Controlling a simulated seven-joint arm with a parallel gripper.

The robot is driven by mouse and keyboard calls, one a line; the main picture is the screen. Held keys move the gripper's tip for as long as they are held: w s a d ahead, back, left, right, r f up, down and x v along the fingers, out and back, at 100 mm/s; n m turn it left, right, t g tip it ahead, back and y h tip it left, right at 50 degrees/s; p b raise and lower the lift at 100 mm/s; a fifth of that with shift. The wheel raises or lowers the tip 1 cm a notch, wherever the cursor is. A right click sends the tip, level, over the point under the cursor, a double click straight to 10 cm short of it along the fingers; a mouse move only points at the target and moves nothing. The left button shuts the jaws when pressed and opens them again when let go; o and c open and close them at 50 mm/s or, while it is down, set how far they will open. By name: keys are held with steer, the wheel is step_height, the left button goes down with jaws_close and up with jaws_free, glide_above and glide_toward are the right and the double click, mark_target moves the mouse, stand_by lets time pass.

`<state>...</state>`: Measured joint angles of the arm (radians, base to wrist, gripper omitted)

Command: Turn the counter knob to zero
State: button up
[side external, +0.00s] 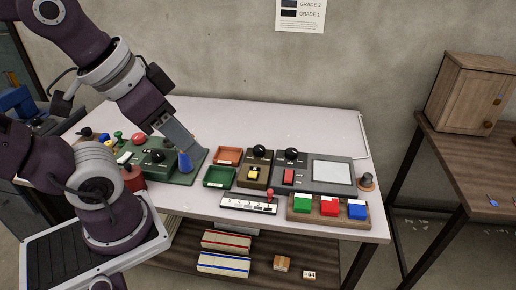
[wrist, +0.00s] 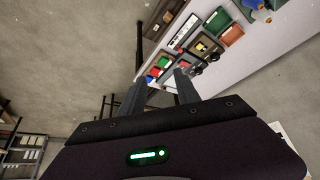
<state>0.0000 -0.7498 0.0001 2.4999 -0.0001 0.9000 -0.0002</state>
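I cannot tell for sure which control is the counter knob. Black round knobs stand on the brown box (side external: 257,172) and on the grey panel (side external: 310,184) right of the table's middle. Another black knob (side external: 157,157) sits on the green panel (side external: 180,174) at the left. A grey and orange knob (side external: 367,181) is at the table's right edge. My gripper (side external: 190,147) is above the green panel, near a blue cone (side external: 185,163); contact is unclear. In the wrist view my gripper's fingers (wrist: 158,88) are apart, with nothing visible between them.
An orange tray (side external: 229,155) and a green tray (side external: 218,177) lie right of the cone. Green, red and blue blocks (side external: 329,206) stand in a wooden holder at the front. A white slider strip (side external: 247,205) lies beside it. The table's back (side external: 290,122) is clear.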

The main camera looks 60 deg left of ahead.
steer(key=o, duration=0.4)
steer(key=w+a+r+n+g+h, duration=0.1)
steer(key=w+n, duration=0.3)
steer(key=w, duration=0.4)
steer(key=shift+w+a+r+n+g, duration=0.3)
steer(key=shift+w+r+n, duration=0.05)
steer(key=shift+w+n, duration=0.05)
steer(key=n+g+y, duration=0.5)
steer(key=n+y, duration=0.1)
steer(key=n, duration=0.9)
glide_above(260, 148)
steer(key=d, duration=0.3)
steer(key=f, duration=2.8)
steer(key=shift+w, duration=0.25)
steer(key=shift+h, duration=0.3)
steer(key=x, duration=0.6)
steer(key=shift+a+f, duration=0.1)
steer(key=shift+f, duration=0.25)
